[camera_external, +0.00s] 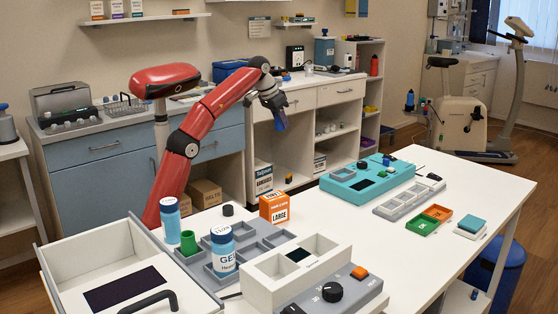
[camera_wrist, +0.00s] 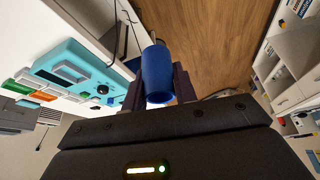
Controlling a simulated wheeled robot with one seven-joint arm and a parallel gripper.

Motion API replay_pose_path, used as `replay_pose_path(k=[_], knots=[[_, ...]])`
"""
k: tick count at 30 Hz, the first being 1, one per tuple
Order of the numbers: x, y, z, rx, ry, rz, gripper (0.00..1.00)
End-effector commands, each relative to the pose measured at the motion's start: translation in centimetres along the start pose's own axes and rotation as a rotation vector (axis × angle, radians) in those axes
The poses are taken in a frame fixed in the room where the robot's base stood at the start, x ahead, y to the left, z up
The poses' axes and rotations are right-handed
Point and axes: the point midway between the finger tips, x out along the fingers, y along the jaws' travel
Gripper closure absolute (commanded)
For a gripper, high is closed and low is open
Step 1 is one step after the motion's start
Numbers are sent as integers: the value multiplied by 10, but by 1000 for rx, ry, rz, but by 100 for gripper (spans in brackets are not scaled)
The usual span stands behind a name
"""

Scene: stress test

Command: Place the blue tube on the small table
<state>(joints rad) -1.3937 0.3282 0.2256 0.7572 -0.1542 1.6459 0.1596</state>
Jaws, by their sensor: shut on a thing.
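My gripper (camera_external: 274,104) is shut on the blue tube (camera_external: 281,123) and holds it in the air, behind the white table's back edge. In the wrist view the tube (camera_wrist: 157,72) sits between the two dark fingers (camera_wrist: 158,90), its round end facing the camera. A large white table (camera_external: 440,172) fills the front. I cannot tell which one the task calls the small table.
The white table carries a teal device (camera_external: 345,186), a grey tray (camera_external: 392,208), green and orange bins (camera_external: 428,224), an orange box (camera_external: 274,208) and blue-labelled bottles (camera_external: 222,250). Counters with shelves (camera_external: 322,96) stand behind. An exercise bike (camera_external: 462,115) stands at the back right.

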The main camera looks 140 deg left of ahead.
Motion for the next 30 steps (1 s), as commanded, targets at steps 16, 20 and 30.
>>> replay_pose_path(k=[16, 20, 30], knots=[[-3, 203, 11, 305, -2, 135, 97], [-10, 262, 28, 395, -2, 176, 97], [-29, 348, 66, 533, 0, 240, 97]])
